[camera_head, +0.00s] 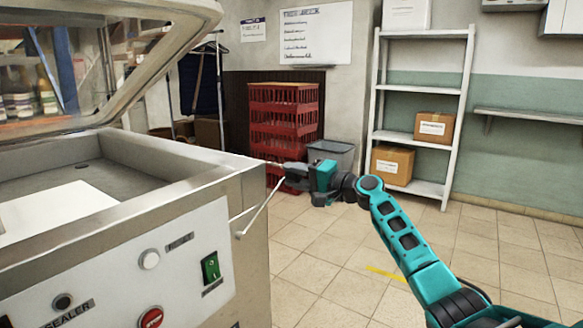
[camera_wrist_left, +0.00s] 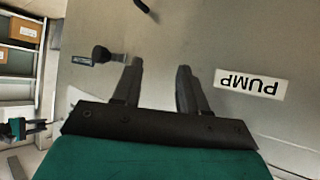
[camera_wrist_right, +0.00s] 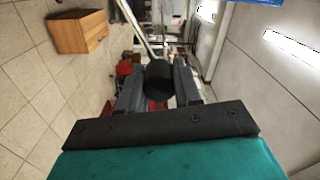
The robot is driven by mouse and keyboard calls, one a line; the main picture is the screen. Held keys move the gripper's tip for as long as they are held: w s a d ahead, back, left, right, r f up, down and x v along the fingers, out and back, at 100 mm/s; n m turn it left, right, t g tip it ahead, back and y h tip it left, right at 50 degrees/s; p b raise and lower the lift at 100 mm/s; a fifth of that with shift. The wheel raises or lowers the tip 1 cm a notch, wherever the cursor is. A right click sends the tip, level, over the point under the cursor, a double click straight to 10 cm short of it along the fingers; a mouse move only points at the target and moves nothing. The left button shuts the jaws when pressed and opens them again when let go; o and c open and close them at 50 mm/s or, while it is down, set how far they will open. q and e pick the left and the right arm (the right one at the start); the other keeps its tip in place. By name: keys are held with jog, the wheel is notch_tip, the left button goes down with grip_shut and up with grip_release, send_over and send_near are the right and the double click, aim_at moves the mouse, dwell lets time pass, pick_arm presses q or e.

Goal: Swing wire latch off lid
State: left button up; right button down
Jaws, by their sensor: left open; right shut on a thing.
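The sealer's lid (camera_head: 178,42), a pale frame with a clear window, stands tilted up at the upper left of the head view. The wire latch (camera_head: 262,206) is a thin metal rod slanting up from the machine's right front corner, clear of the lid. My right gripper (camera_head: 288,180) is shut on its end, beyond the machine's right side. In the right wrist view its fingers hold a black knob (camera_wrist_right: 159,84) on the rod (camera_wrist_right: 132,20). My left gripper (camera_wrist_left: 159,72) is open and empty in front of a panel marked PUMP; it is out of the head view.
The sealer's body (camera_head: 150,235) fills the left front, with buttons and a green switch (camera_head: 211,267). Red crates (camera_head: 283,125), a grey bin (camera_head: 333,153) and a white shelf (camera_head: 425,136) with boxes stand behind. The tiled floor between is mostly clear.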

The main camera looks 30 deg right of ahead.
jog(key=shift+w+d+f+m+b, duration=0.1)
jog(key=shift+d+f+m+b, duration=0.15)
jog(key=shift+f+m, duration=0.35)
jog(key=shift+w+d+f+m+b, duration=0.15)
jog(key=shift+d+f+m, duration=0.25)
jog(key=shift+f, duration=0.4)
jog(key=shift+w+d+f+m+b, duration=0.1)
jog(key=shift+d+f+m+b, duration=0.2)
jog(key=shift+f+m, duration=0.3)
jog(key=shift+s+f, duration=0.1)
jog(key=shift+f, duration=0.1)
jog(key=c, duration=1)
grip_release()
jog(key=shift+f, duration=0.1)
jog(key=shift+o, duration=1.1)
jog(key=shift+a, duration=0.1)
jog(key=p+v, duration=0.1)
jog(key=v, duration=1.2)
jog(key=shift+p, duration=0.35)
